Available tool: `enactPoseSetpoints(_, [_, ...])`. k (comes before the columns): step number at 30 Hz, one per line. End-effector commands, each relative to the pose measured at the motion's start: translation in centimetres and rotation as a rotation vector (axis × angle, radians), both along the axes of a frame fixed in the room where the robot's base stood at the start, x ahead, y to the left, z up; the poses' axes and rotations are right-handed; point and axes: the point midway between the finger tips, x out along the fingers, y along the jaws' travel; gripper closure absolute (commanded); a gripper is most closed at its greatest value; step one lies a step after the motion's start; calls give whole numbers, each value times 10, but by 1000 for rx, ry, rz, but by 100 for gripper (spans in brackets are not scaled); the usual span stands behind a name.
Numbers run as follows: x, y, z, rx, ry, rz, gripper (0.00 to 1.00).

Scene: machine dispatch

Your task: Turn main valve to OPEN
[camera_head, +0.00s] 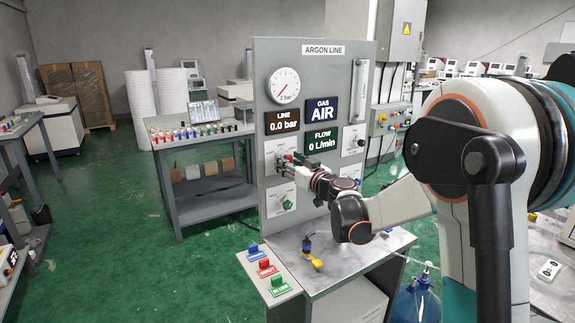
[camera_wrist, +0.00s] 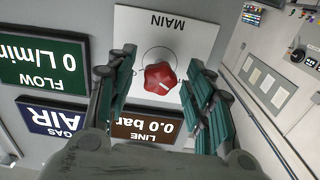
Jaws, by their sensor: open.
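The main valve is a red lobed knob (camera_wrist: 160,78) on a white plate labelled MAIN (camera_wrist: 140,28), which appears upside down in the wrist view. A pale mark shows on the knob, but I cannot tell which label it points to. My gripper (camera_wrist: 160,80) is open, with one teal-padded finger on each side of the knob. Gaps show between both fingers and the knob. In the head view my gripper (camera_head: 287,160) is at the left of the ARGON LINE panel (camera_head: 345,80) and largely hides the valve.
The panel shows LINE 0.0 bar (camera_head: 282,121), GAS AIR (camera_head: 322,111) and FLOW 0 L/min (camera_head: 322,140). A round gauge (camera_head: 284,85) sits above. A yellow-and-blue item (camera_head: 312,258) and coloured labelled blocks (camera_head: 268,268) are on the bench below.

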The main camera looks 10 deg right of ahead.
Motion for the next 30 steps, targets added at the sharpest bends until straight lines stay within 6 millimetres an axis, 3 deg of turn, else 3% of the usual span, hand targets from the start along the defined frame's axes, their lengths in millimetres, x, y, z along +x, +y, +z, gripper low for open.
enactPoseSetpoints(6, [14, 4, 0, 0, 0, -1, 52])
enactPoseSetpoints(14, [15, 5, 0, 0, 0, -1, 52])
enactPoseSetpoints(21, [15, 5, 0, 0, 0, -1, 97])
enactPoseSetpoints(30, [14, 5, 0, 19, 6, -1, 97])
